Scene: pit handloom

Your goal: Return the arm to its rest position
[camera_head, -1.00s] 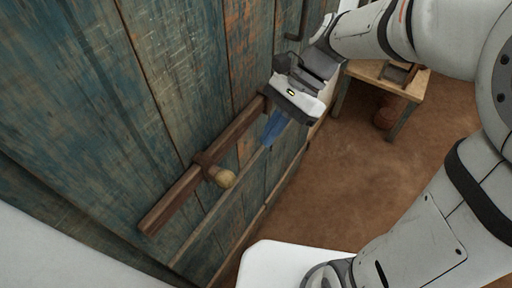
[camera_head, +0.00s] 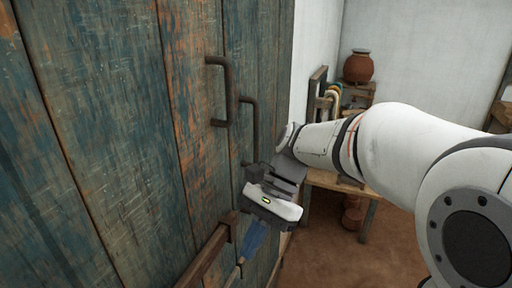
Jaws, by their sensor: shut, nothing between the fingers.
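My gripper (camera_head: 250,243) hangs at the end of my white arm, in the lower middle of the head view. Its blue fingers are together, point down and hold nothing. It is in front of the blue-green plank door (camera_head: 130,150), close to the wooden bar (camera_head: 207,258) that runs across the door. I cannot tell whether the fingers touch the bar or the door.
Two dark metal handles, a nearer one (camera_head: 226,92) and a farther one (camera_head: 255,130), stick out from the planks. A wooden table (camera_head: 335,182) stands beyond my arm. A clay pot (camera_head: 358,67) sits on a shelf at the back. Brown floor (camera_head: 330,262) shows bare below.

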